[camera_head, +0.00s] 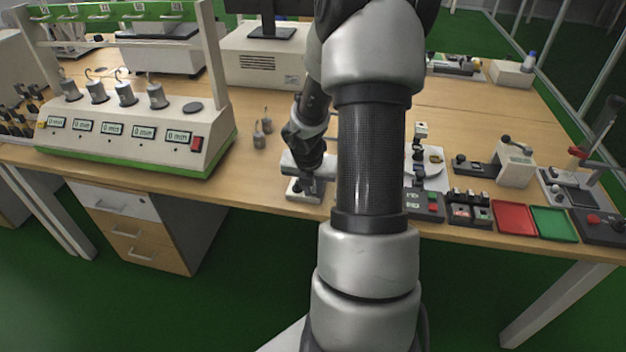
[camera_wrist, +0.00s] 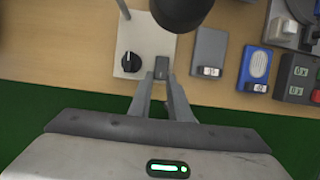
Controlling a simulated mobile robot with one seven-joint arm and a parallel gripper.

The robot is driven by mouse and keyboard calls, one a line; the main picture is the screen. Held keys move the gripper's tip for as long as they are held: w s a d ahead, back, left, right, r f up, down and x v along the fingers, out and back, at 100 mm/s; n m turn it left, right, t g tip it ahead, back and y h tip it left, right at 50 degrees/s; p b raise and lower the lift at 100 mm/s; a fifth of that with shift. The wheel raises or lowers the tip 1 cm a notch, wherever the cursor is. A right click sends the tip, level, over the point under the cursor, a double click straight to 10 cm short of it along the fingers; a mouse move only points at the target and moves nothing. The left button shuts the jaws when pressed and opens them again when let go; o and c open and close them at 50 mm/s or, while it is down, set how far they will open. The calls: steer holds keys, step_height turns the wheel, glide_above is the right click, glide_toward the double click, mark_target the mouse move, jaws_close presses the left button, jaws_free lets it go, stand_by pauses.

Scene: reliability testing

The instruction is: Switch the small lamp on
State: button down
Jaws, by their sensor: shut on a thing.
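In the wrist view, the small lamp has a white base plate (camera_wrist: 143,38) with a black round knob (camera_wrist: 131,62) and a dark round head (camera_wrist: 182,12) above it. A small dark grey block (camera_wrist: 161,68) sits at the base's near right corner. My gripper (camera_wrist: 161,80) is shut on this block, a finger on each side. The knob is left of the fingers, apart from them. In the head view, my gripper (camera_head: 308,184) is low over the lamp's base (camera_head: 296,195) at the table's front edge. My arm hides part of the lamp there. I cannot tell whether it is lit.
A grey box (camera_wrist: 208,48) and a blue-framed panel (camera_wrist: 256,66) stand right of the lamp. Red (camera_head: 513,217) and green (camera_head: 553,223) trays lie farther right. A machine with several displays (camera_head: 130,130) stands left. Two small weights (camera_head: 262,133) stand behind my gripper.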

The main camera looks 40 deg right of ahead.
steer(key=shift+w+d+r+g+y+p, duration=0.25)
steer(key=shift+r+g+y+p, duration=0.25)
steer(key=shift+p, duration=3.6)
steer(key=shift+w+d+r+g+y+p, duration=0.2)
steer(key=shift+r+g+y+p, duration=0.3)
steer(key=shift+p, duration=3.6)
steer(key=p, duration=0.1)
steer(key=f+y+p, duration=0.1)
steer(key=p, duration=0.1)
steer(key=shift+d+g, duration=0.2)
steer(key=shift+g, duration=0.1)
steer(key=shift+w, duration=0.1)
steer(key=c, duration=1.6)
jaws_free()
steer(key=shift+c, duration=0.2)
steer(key=shift+f, duration=0.1)
steer(key=shift+a, duration=0.1)
step_height(320, 180, up, 18)
steer(key=shift+w+d+f, duration=0.15)
steer(key=shift+d+f, duration=0.1)
steer(key=shift+d, duration=0.05)
